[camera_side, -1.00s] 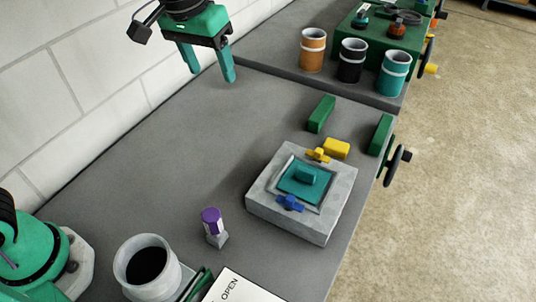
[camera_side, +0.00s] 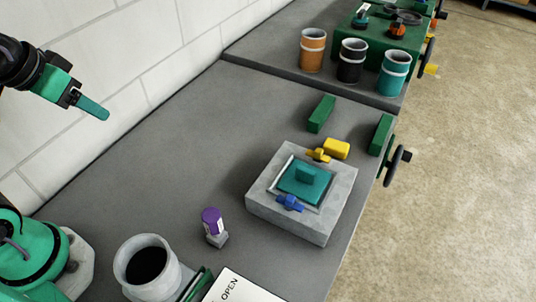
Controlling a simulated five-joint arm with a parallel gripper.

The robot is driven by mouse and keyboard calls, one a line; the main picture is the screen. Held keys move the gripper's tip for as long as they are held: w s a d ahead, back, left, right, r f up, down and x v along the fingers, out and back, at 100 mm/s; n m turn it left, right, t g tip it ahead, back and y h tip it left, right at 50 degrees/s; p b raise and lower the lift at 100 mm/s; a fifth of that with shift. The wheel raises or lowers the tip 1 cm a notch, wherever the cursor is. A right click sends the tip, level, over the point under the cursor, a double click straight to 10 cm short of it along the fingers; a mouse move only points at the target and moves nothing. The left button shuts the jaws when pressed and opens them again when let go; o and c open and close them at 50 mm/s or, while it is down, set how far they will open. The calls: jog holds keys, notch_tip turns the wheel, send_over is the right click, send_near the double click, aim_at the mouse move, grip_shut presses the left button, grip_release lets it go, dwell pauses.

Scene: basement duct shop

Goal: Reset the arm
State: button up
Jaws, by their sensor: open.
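My gripper (camera_side: 92,106) is at the upper left, raised in front of the white block wall and well apart from everything on the bench. Its green fingers point right and slightly down, seen edge-on so they overlap. Nothing shows between them. My green base (camera_side: 30,250) stands at the lower left, and the arm links between it and the gripper are mostly out of the frame.
A grey block with a teal lid (camera_side: 303,184), blue and yellow latches, sits right of centre. Green blocks (camera_side: 321,113) stand behind. The bench's left middle is clear.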

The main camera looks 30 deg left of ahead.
jog(key=shift+s+a+f, duration=0.2)
jog(key=shift+s+f, duration=0.1)
jog(key=shift+s, duration=0.1)
